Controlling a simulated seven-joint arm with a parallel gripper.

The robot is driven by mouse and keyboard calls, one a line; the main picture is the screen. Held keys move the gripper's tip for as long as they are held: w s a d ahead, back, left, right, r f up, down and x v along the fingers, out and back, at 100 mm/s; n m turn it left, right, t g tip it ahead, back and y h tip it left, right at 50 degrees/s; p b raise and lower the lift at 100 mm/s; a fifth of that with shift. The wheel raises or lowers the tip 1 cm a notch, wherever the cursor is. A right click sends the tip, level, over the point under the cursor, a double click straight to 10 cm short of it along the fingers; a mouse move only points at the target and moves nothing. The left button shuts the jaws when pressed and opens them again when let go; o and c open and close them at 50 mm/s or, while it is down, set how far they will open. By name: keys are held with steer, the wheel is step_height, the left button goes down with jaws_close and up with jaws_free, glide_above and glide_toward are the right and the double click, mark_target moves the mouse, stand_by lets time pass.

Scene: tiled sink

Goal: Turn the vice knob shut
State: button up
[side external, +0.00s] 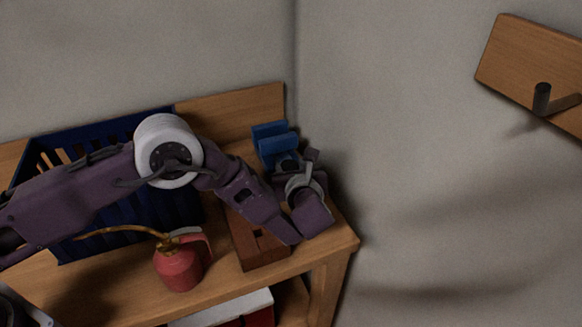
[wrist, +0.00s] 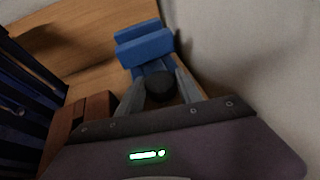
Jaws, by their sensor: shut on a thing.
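A blue vice (side external: 272,142) stands at the back right of the wooden bench, its two jaw blocks apart at the top with a gap between them. It also shows in the wrist view (wrist: 145,47). Its dark round knob (wrist: 160,88) faces my gripper. My gripper (wrist: 160,92) has one finger on each side of the knob and is shut on it. In the side view my gripper (side external: 297,170) is at the near side of the vice, and the knob is mostly hidden there by my fingers and wrist.
A dark blue slatted basket (side external: 75,148) stands at the left. A reddish-brown block (side external: 258,246) lies beside my wrist. A red oil can (side external: 180,266) with a long spout is near the front. Walls close off the back and right. A wooden board with a peg (side external: 541,98) hangs at the upper right.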

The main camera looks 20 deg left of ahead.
steer(key=shift+d+r, duration=0.1)
steer(key=o, duration=1.4)
steer(key=shift+c, duration=0.2)
steer(key=shift+s, duration=0.1)
steer(key=v, duration=0.7)
steer(key=shift+a+f, duration=0.25)
steer(key=shift+f, duration=0.05)
steer(key=shift+r, duration=0.1)
steer(key=shift+w+a, duration=0.15)
steer(key=shift+w, duration=0.2)
steer(key=x, duration=0.6)
steer(key=shift+w, duration=0.15)
